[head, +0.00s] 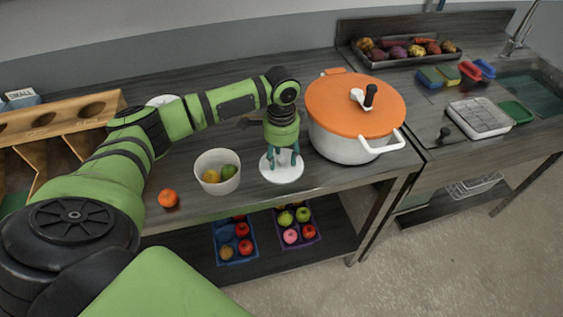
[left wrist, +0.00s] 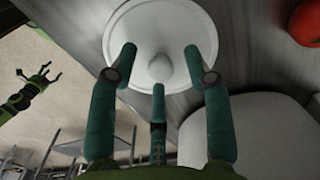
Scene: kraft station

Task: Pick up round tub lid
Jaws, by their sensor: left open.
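The round tub lid (head: 272,176) is a flat white disc lying on the dark wooden counter, left of the large pot. In the left wrist view the lid (left wrist: 150,18) shows a small raised knob at its middle. My left gripper (head: 283,160) points down over the lid, its teal fingers open and spread around the knob. I cannot tell whether the fingertips touch the lid. My right gripper (left wrist: 38,76) shows small at the left of the left wrist view, with its fingers spread, away from the counter; the head view does not show it.
A white tub (head: 213,159) with fruit stands just left of the lid. A white pot (head: 340,147) with an orange lid (head: 335,105) stands close on the right. A red-orange fruit (head: 168,198) lies near the front edge. Fruit crates (head: 222,259) sit on the lower shelf.

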